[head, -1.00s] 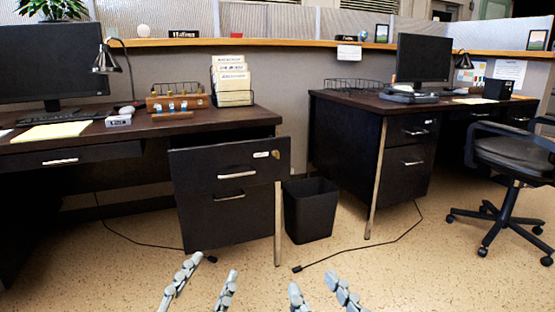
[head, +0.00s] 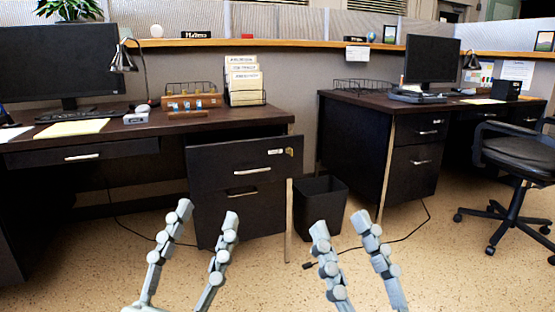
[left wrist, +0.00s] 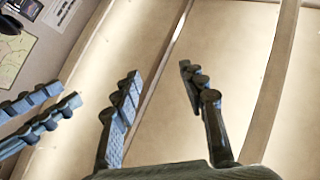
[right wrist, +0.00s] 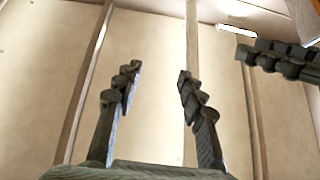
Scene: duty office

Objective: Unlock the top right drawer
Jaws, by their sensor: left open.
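The black top right drawer (head: 225,165) of the left desk stands pulled out past the desk front. It has a silver handle (head: 252,171) and a small brass lock (head: 290,152) at its upper right corner. Whether a key is in the lock is too small to tell. My left gripper (head: 207,216) is open and empty, low in front of the drawers. My right gripper (head: 343,225) is open and empty, right of the drawers. Both are apart from the drawer. In the wrist views, the left gripper (left wrist: 158,70) and right gripper (right wrist: 158,74) have nothing between their fingers.
A black bin (head: 320,203) stands between the left desk (head: 140,130) and the right desk (head: 350,110). A cable (head: 370,250) lies on the floor. An office chair (head: 515,160) stands at the far right.

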